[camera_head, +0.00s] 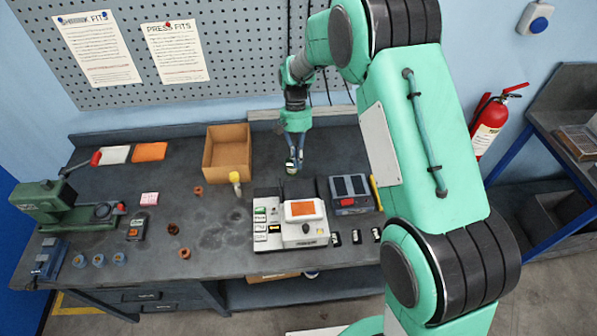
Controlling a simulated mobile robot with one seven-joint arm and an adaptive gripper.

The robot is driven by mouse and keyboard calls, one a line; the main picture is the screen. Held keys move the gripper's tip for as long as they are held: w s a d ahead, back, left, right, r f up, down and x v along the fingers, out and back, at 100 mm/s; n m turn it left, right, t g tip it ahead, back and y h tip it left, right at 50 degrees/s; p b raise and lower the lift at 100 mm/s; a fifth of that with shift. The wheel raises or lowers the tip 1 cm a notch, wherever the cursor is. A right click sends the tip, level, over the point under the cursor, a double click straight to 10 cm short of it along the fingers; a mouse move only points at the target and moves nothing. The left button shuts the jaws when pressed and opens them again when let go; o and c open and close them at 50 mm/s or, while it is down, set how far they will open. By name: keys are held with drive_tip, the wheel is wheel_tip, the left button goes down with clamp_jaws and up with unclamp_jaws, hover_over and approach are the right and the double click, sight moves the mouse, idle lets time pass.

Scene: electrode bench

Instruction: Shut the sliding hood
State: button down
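The left side of the instrument shows small labels and is uncovered. My gripper (293,161) points down behind the instrument, above the bench and apart from the hood. A small dark-and-pale object (290,168) shows at its fingertips. I cannot tell whether the fingers hold it or only hide part of it.
A dark blue-grey box (349,203) stands close right of the instrument. Several small dark pieces (356,237) lie in front. An open cardboard box (228,150) and a yellow-topped item (236,183) are to the left. A green press (52,203) stands far left.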

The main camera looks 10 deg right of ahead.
drive_tip(key=shift+w+r, duration=0.3)
drive_tip(key=shift+r, duration=0.3)
drive_tip(key=s+d+r+t+b, duration=0.2)
drive_tip(key=s+d+r, duration=0.3)
drive_tip(key=r, duration=0.4)
drive_tip(key=s+d+r+t+b, duration=0.2)
drive_tip(key=s+d+r+t, duration=0.1)
drive_tip(key=s+r, duration=0.55)
drive_tip(key=s+d+r+t+b, duration=0.1)
drive_tip(key=s+d+t+b, duration=0.1)
drive_tip(key=s, duration=0.8)
drive_tip(key=s+d+r+t+b, duration=0.2)
drive_tip(key=s+d+t+b, duration=0.1)
drive_tip(key=s, duration=0.8)
drive_tip(key=shift+s+d, duration=0.25)
drive_tip(key=shift+d, duration=0.15)
